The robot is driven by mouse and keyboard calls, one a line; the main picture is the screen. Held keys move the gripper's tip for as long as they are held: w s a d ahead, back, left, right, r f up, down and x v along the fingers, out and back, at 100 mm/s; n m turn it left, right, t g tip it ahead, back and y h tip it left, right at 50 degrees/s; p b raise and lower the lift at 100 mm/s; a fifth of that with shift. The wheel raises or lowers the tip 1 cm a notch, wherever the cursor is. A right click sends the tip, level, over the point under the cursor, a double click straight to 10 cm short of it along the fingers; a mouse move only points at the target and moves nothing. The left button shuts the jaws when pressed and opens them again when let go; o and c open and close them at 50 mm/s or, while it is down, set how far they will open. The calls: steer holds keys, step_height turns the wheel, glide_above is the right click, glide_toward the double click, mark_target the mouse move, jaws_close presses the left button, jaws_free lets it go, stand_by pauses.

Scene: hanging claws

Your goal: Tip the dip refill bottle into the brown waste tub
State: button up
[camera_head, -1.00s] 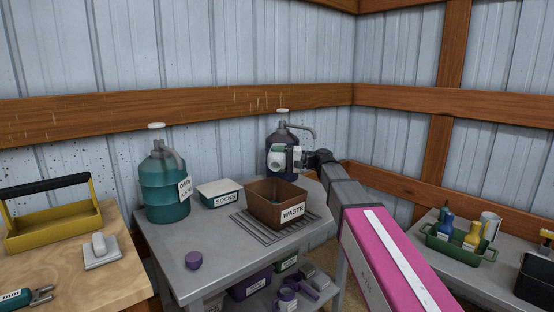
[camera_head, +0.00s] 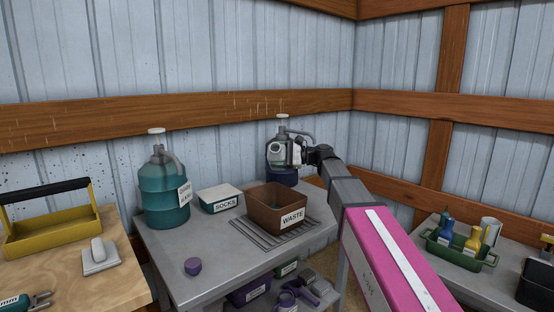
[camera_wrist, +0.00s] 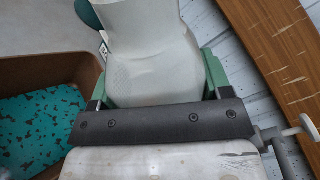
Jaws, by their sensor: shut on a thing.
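The pale, translucent bottle (camera_wrist: 150,55) fills the upper middle of the wrist view, and a small part of it (camera_head: 274,149) shows in the head view. My gripper (camera_head: 291,153) is shut on it, with green fingers on both sides. The bottle is in the air behind and above the brown waste tub (camera_head: 268,219), in front of a dark pump jug. I cannot tell its exact tilt, and its mouth is not clearly visible. The tub also shows in the wrist view (camera_wrist: 45,68), with teal, dark-specked contents inside. I see no stream between bottle and tub.
The tub stands on a drain grille (camera_head: 250,234) on the grey table. A teal pump jug (camera_head: 160,195), a socks box (camera_head: 220,200) and a small purple cup or cap (camera_head: 193,266) stand to the left. The dark pump jug (camera_head: 281,177) is close behind my gripper.

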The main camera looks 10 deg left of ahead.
mark_target(281, 155)
steer(key=m, duration=0.1)
steer(key=s+r+m, duration=0.1)
steer(key=shift+r+m, duration=0.25)
steer(key=shift+m, duration=0.15)
steer(key=m, duration=0.1)
steer(key=s+m, duration=0.1)
steer(key=m, duration=0.1)
steer(key=s+m, duration=0.1)
steer(key=shift+d+r+m, duration=0.15)
steer(key=shift+r+m, duration=0.15)
steer(key=shift+r, duration=0.05)
steer(key=s+m, duration=0.2)
steer(key=m, duration=0.1)
steer(key=shift+f+m, duration=0.3)
steer(key=shift+f, duration=0.05)
steer(key=shift+d, duration=0.15)
